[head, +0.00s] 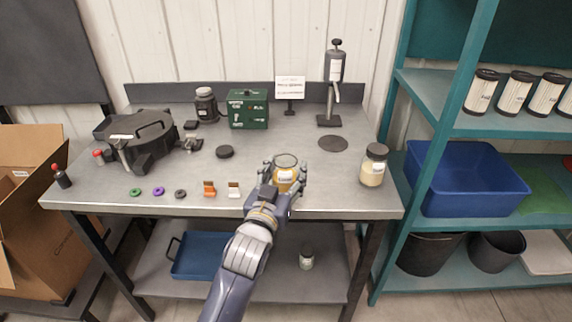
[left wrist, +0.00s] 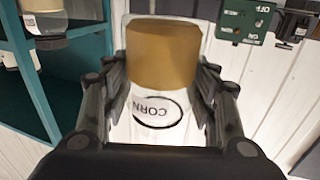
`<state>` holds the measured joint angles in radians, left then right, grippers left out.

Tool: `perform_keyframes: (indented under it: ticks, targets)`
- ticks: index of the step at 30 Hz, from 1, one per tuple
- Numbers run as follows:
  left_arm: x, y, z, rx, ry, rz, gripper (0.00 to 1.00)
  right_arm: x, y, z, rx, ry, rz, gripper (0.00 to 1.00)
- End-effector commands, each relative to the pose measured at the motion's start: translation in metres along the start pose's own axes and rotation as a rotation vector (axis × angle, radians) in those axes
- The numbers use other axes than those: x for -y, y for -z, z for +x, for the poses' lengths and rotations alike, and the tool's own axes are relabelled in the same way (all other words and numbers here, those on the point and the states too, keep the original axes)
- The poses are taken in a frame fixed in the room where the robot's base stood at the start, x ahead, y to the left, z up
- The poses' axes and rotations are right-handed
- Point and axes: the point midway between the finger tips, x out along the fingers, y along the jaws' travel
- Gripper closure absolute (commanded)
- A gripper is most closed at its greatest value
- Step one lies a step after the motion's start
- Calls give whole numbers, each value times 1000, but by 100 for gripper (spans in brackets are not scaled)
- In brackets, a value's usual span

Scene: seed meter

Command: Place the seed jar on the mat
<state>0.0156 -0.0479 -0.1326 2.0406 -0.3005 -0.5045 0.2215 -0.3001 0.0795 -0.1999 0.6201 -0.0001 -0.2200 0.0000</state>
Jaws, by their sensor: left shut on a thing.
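The seed jar (head: 285,176) is clear glass with golden contents and an open-looking top. My left gripper (head: 284,183) is shut on it near the front edge of the bench. In the left wrist view the jar (left wrist: 163,55) sits between the fingers (left wrist: 160,105), with a white label reading CORN. A dark round mat (head: 333,143) lies flat and bare on the bench, behind and to the right of the held jar. I cannot tell how high the jar is above the bench. My right gripper is not in view.
A lidded jar (head: 373,168) of pale seeds stands right of the held jar. A dispenser stand (head: 330,120) is behind the mat. A black disc (head: 225,152), a green box (head: 248,110) and a black machine (head: 145,140) are leftward.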

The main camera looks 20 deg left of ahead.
Motion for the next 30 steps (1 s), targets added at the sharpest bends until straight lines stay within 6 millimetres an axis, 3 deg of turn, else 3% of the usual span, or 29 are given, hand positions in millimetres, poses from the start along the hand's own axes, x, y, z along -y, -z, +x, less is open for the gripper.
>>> perform_keyframes:
  ticks: [3, 6, 17, 20, 22, 30]
  targets:
    - [9, 0, 31, -5, 1, 3, 84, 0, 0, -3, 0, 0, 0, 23]
    - [14, -2, 49, -5, 0, 1, 84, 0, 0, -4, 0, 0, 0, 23]
    - [24, -7, 84, -3, 1, 0, 84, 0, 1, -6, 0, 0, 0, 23]
    - [23, -29, 80, 2, 0, -2, 84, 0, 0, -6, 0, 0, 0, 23]
    - [23, -32, 80, 0, 0, -2, 84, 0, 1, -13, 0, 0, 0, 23]
    - [22, -37, 80, -4, -1, -1, 84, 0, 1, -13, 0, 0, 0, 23]
